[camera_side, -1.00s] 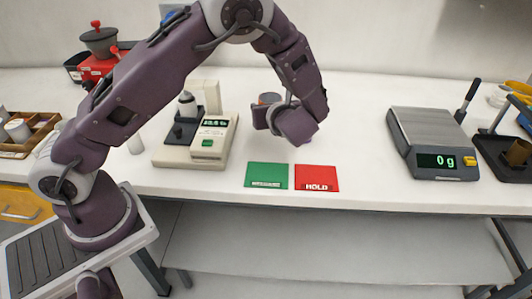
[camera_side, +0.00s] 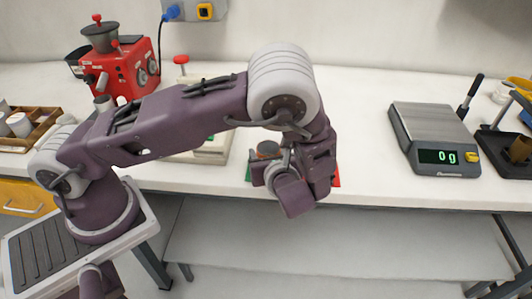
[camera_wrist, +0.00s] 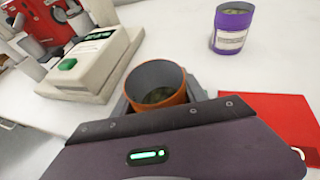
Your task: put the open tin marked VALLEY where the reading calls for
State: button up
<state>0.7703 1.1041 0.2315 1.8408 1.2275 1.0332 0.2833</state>
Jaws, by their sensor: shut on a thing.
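My gripper (camera_side: 268,167) is shut on an open orange tin (camera_wrist: 158,80) with dark contents. The tin is upright between the grey jaws, and its top also shows in the side view (camera_side: 268,149). Its label is hidden. The gripper is over the two mats near the table's front edge; I cannot tell whether the tin touches down. The red mat (camera_wrist: 276,117) lies to the right in the wrist view. The green mat (camera_side: 248,172) is mostly hidden behind the gripper. The beige meter (camera_wrist: 95,65) has a lit display, unreadable now.
A purple open tin (camera_wrist: 232,28) with a white label stands behind the mats. A scale (camera_side: 435,140) reading 0 g is at the right. A red grinder (camera_side: 125,70) and a wooden tray (camera_side: 40,130) are at the left. The table between the gripper and scale is clear.

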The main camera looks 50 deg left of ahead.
jog(key=o, duration=1.4)
jog(key=shift+f, duration=0.1)
jog(key=shift+o, duration=0.2)
